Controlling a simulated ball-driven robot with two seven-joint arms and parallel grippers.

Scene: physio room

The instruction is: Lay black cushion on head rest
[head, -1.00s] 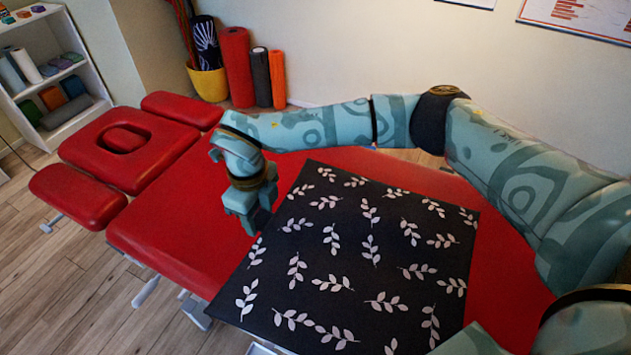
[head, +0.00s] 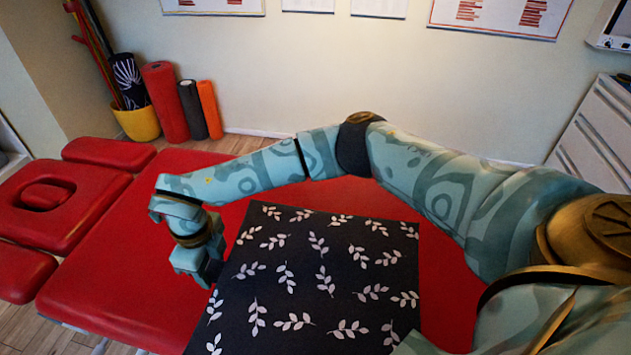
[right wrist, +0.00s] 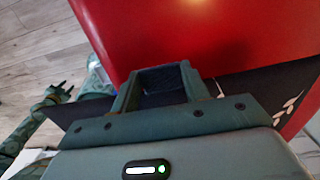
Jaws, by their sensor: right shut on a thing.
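The black cushion (head: 310,285) is a flat dark square with white leaf sprigs, above the red treatment table. My right gripper (head: 203,265) is shut on its left edge. In the right wrist view, dark cushion (right wrist: 165,80) shows between the gripper's fingers, with red padding just beyond. The red head rest (head: 85,195), a pad with an oval opening, is at the far left, apart from the cushion. My left gripper (right wrist: 58,94) shows small at the left of the right wrist view; its jaw state is unclear.
The red table top (head: 125,285) is bare between cushion and head rest. Red side pads (head: 108,152) flank the head rest. A yellow pot (head: 137,122) and upright rollers (head: 166,100) stand by the wall. White drawers (head: 600,135) are at the right.

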